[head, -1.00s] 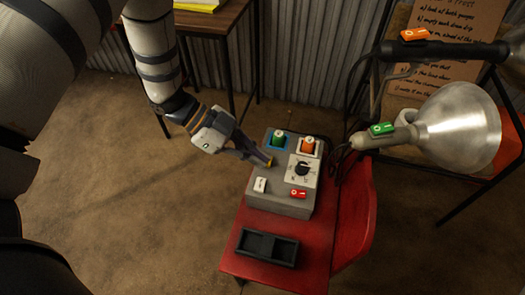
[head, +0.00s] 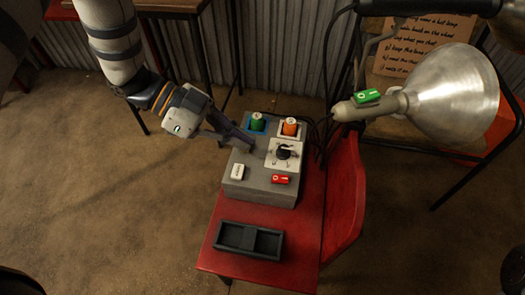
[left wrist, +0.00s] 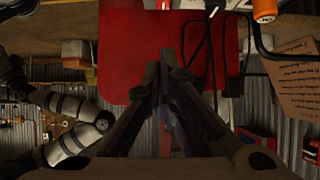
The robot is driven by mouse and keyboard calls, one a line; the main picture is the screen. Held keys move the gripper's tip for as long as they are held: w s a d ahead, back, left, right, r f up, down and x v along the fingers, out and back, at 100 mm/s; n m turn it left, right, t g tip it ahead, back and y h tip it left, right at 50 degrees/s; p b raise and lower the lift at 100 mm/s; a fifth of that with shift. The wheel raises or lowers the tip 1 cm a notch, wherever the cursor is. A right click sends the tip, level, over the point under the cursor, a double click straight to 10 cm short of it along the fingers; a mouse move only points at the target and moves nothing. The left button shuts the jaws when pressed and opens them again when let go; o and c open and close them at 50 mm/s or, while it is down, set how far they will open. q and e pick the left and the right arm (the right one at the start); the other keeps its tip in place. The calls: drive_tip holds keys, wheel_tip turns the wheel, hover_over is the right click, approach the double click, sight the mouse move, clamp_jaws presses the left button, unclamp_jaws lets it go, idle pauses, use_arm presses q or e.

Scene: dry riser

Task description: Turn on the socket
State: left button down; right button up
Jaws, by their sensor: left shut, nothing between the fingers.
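A grey control box (head: 262,190) stands on a red seat or table. On its top are a green knob (head: 257,122) on a blue plate, an orange knob (head: 290,127) on a white plate, a black dial (head: 284,151) on a white plate, a white rocker switch (head: 238,171) and a red rocker switch (head: 281,179). Which of these belongs to the socket I cannot tell. My left gripper (head: 246,142) is shut and empty at the box's upper left, near the green knob; contact is unclear. Its closed fingers (left wrist: 165,70) show in the left wrist view. My right gripper is out of view.
A large metal lamp (head: 445,95) with a green switch (head: 367,96) stands close on the right. Black cables hang behind the box. Floor at left is clear.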

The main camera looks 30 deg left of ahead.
use_arm(q)
drive_tip(key=b, duration=0.2)
hover_over(277, 180)
drive_tip(key=f, duration=0.5)
drive_tip(key=shift+s+a+f, duration=0.2)
drive_tip(key=shift+a+f, duration=0.05)
wheel_tip(277, 180, down, 3)
drive_tip(key=shift+w+d+r+b, duration=0.1)
drive_tip(key=shift+d+r+b, duration=0.05)
drive_tip(key=shift+b, duration=0.4)
drive_tip(key=shift+f, duration=0.4)
drive_tip(key=shift+d, duration=0.1)
